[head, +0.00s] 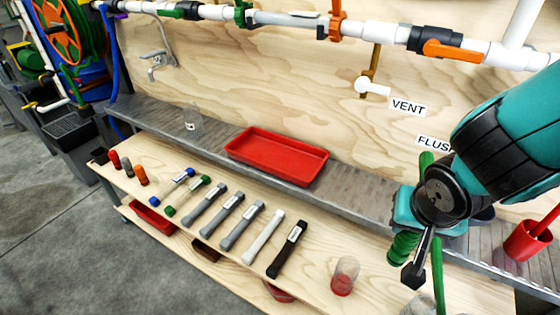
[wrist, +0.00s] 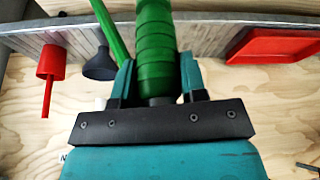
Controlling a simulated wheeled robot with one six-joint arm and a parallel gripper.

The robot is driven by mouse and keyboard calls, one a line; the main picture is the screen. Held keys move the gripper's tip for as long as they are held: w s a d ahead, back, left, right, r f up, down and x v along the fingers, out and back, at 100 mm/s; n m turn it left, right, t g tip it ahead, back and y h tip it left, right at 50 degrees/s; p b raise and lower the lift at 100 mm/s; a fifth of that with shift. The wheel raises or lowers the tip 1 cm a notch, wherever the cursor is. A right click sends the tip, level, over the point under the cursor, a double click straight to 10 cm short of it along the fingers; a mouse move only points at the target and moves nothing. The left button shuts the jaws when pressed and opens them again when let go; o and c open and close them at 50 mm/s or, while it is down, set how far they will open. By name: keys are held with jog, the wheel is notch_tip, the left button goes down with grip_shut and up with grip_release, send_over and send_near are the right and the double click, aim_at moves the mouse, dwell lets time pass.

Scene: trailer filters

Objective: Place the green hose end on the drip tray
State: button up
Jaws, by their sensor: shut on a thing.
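The green hose end (wrist: 157,40) is a ribbed green cylinder between the two fingers of my gripper (wrist: 158,80), which is shut on it. In the head view, my gripper (head: 407,218) is at the right, by the grey shelf, and the ribbed green hose end (head: 402,246) shows below it. The drip tray (head: 277,153) is a shallow red rectangular tray, empty, on the grey shelf to the left of my gripper. It also shows at the upper right of the wrist view (wrist: 272,46), apart from the hose end.
A clear cup (head: 193,123) stands on the grey shelf (head: 220,152) left of the tray. A red pot (head: 527,242) is at the right. Several filter cartridges (head: 235,218) lie on the lower wooden shelf. White pipes (head: 385,29) with valves run along the wall.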

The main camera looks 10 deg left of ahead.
jog(key=shift+a+f, duration=0.2)
jog(key=shift+a, duration=0.3)
jog(key=w+d+p, duration=0.1)
jog(key=w+d, duration=0.2)
jog(key=w, duration=0.7)
jog(key=w+d, duration=0.3)
jog(key=w, duration=0.6)
notch_tip(320, 180, down, 7)
jog(key=shift+w+d+f, duration=0.1)
jog(key=shift+f, duration=0.05)
jog(key=o, duration=1)
